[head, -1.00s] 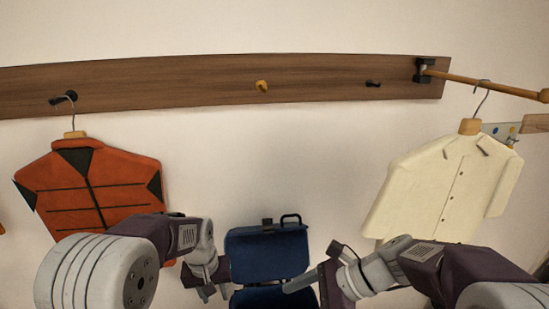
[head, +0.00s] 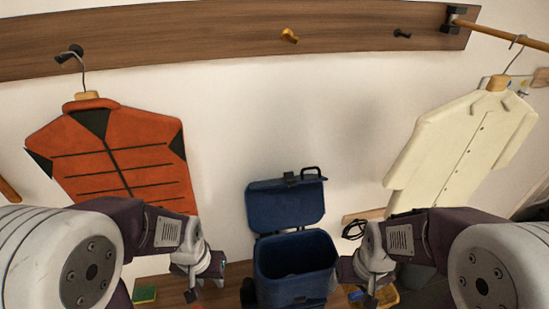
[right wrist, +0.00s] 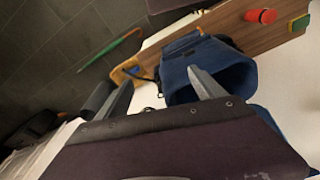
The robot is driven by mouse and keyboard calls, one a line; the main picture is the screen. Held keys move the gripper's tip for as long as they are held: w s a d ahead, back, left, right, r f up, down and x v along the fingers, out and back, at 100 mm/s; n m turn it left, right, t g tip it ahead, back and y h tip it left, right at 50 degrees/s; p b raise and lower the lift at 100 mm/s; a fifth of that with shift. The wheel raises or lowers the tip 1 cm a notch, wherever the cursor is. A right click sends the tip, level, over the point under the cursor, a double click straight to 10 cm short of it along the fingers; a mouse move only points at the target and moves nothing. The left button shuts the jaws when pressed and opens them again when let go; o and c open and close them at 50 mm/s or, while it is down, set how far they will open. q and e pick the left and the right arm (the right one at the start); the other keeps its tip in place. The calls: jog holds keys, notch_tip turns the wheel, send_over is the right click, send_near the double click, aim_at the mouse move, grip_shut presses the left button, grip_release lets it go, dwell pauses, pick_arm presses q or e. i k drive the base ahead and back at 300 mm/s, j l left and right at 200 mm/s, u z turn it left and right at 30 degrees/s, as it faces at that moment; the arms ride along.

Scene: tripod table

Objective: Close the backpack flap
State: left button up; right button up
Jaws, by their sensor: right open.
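The dark blue backpack (head: 297,262) stands below the wall rail, its top open and its inside showing. Its flap (head: 285,207) is raised upright behind the opening, near the wall, with a black buckle and a loop handle at its top edge. My left gripper (head: 204,284) is left of the backpack, apart from it; its fingers are small and unclear. My right gripper (head: 362,285) is just right of the backpack. In the right wrist view its two fingers (right wrist: 163,90) are spread, with the backpack (right wrist: 185,52) beyond them; whether they touch it is unclear.
A wooden bench (head: 165,288) carries a green-and-yellow sponge (head: 145,294). A red cylinder (right wrist: 261,16) shows in the right wrist view. An orange vest (head: 115,150) and a cream shirt (head: 460,140) hang above, left and right. The wall between them is clear.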

aim_at(270, 205)
jog(key=l+u, duration=0.2)
jog(key=u, duration=0.3)
jog(key=l+u, duration=0.2)
jog(key=u, duration=0.25)
jog(key=l+u, duration=0.15)
jog(key=u, duration=0.35)
